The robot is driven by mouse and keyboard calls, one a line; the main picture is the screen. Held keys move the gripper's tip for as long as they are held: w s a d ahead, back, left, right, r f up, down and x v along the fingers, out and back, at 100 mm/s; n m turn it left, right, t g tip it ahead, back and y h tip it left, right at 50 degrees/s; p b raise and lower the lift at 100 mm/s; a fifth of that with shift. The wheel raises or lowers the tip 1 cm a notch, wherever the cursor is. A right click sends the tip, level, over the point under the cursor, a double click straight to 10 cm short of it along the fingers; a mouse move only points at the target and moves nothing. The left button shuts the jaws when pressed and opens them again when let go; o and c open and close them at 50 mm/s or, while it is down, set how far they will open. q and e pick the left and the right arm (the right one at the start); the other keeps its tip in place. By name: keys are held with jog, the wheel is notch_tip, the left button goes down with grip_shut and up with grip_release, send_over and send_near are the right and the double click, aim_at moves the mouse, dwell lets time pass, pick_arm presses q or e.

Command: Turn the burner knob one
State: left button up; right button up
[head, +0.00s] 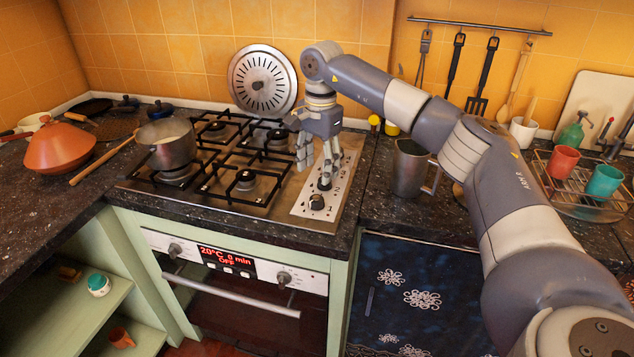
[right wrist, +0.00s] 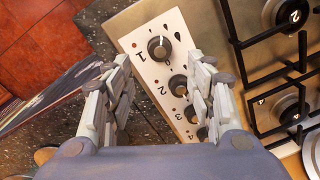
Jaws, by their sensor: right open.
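Burner knob one (head: 317,201) is the black round knob nearest the front edge on the white control strip (head: 305,213) of the gas hob. In the right wrist view, knob one (right wrist: 158,48) sits beside the printed "1", just beyond and between the fingertips. My right gripper (head: 316,168) points down over the strip, behind knob one in the head view. Knobs two and three (right wrist: 178,86) show between the fingers. I cannot tell whether a finger touches any knob. My left gripper is not in view.
A saucepan (head: 167,142) stands on the hob's left burner. A metal jug (head: 409,168) stands right of the hob, near my right arm. Black grates (head: 245,150) border the strip. The oven front (head: 230,285) lies below. A round metal lid (head: 262,80) leans behind.

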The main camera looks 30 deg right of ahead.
jog(key=shift+r, duration=1.35)
